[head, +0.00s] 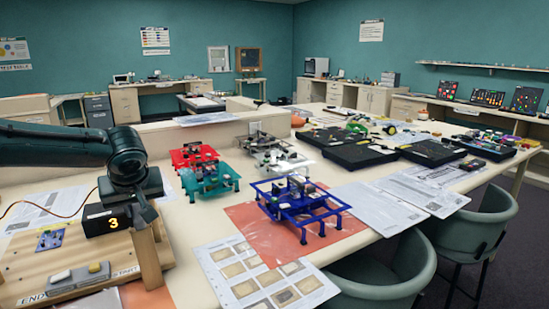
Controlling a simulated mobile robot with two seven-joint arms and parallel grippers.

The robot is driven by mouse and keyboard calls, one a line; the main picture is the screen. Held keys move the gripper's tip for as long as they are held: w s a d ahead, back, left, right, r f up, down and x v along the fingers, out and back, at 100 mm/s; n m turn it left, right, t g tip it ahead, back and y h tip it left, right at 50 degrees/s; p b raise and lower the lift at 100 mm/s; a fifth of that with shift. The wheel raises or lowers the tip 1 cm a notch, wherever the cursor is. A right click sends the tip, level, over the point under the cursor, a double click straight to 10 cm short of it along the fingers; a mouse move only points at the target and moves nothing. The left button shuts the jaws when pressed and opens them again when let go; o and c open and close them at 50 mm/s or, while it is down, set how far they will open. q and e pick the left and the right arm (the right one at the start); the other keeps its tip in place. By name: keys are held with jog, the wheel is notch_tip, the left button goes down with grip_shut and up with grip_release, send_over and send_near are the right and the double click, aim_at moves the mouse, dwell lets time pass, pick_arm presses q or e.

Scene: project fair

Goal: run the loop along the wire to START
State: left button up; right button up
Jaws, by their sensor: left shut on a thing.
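The wire game's wooden board (30,290) is at the lower left of the head view, with END at its left and START at its right. A black counter box (104,222) on it shows a 3. A wooden post (148,258) stands near the START side. My left gripper (144,212) points down beside the box, above the START side. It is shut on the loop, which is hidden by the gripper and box. I cannot make out the bent wire or whether the loop touches it. My right gripper is not in view.
A blue stand (300,208) sits on an orange mat (255,228) right of the board. Red (190,155) and teal (210,182) stands are behind. A printed sheet (262,285) lies in front. Green chairs (385,275) line the table's right edge. A thin orange cable (30,204) runs at the left.

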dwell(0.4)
pick_arm(q)
jog(key=o, duration=0.9)
jog(key=shift+o, duration=0.5)
jog(key=shift+r+p, duration=3.05)
jog(key=shift+r, duration=1)
